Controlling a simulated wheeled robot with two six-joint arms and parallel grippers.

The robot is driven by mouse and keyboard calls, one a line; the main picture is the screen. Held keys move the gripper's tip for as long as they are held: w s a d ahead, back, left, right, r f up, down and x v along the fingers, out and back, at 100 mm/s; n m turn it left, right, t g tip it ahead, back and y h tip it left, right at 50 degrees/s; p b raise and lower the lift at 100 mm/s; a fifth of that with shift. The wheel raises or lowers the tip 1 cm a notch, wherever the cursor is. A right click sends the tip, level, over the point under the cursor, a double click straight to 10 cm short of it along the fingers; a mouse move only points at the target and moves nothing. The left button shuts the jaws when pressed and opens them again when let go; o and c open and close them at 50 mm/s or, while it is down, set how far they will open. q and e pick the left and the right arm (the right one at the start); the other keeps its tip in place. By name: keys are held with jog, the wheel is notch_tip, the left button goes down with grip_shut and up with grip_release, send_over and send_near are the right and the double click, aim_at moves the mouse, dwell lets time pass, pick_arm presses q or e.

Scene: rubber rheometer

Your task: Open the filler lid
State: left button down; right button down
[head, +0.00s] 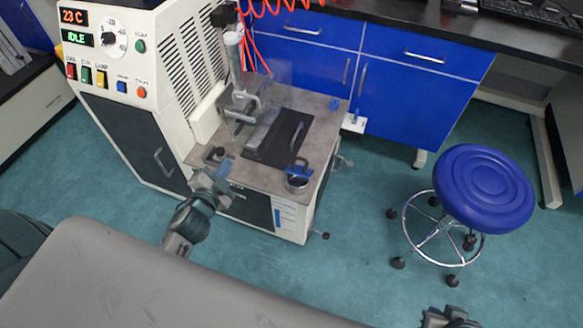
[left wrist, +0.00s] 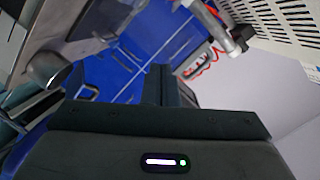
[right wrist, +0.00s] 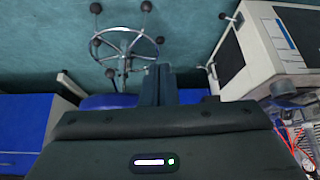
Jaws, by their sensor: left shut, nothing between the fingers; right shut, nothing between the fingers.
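The white machine's panel (head: 105,50) stands at the left. A dark plate with a handle (head: 280,138) and a metal post (head: 235,65) are on its table. A blue stool (head: 484,188) stands right, with blue cabinets (head: 415,95) behind. Floor is clear between stool and machine.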

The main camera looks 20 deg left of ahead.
aim_at(290, 171)
pick_arm(q)
jog(key=d+f+m+g+h+b, duration=0.15)
jog(key=d+m+h, duration=0.25)
jog(key=m+h, duration=0.4)
jog(key=d+f+m+g+h+b, duration=0.1)
jog(key=d+f+m+g+h, duration=0.2)
jog(key=m+h, duration=0.55)
jog(key=shift+m+t+y, duration=0.25)
jog(key=shift+m+y, duration=0.4)
jog(key=shift+y, duration=0.3)
jog(key=x, duration=0.8)
jog(key=w+x, duration=0.1)
jog(key=x, duration=0.3)
jog(key=shift+s+a+f, duration=0.1)
jog(key=shift+a+f, duration=0.05)
jog(key=shift+a, duration=0.3)
jog(key=shift+w, duration=0.4)
pick_arm(e)
jog(key=shift+w+a+r+t+y, duration=0.1)
jog(key=shift+w+a+t+y, duration=0.15)
jog(key=shift+a+t, duration=0.25)
jog(key=shift+w+a+t+y, duration=0.25)
jog(key=shift+a+t, duration=0.15)
jog(key=shift+t, duration=0.2)
jog(key=shift+s, duration=0.1)
jog(key=shift+s, duration=0.15)
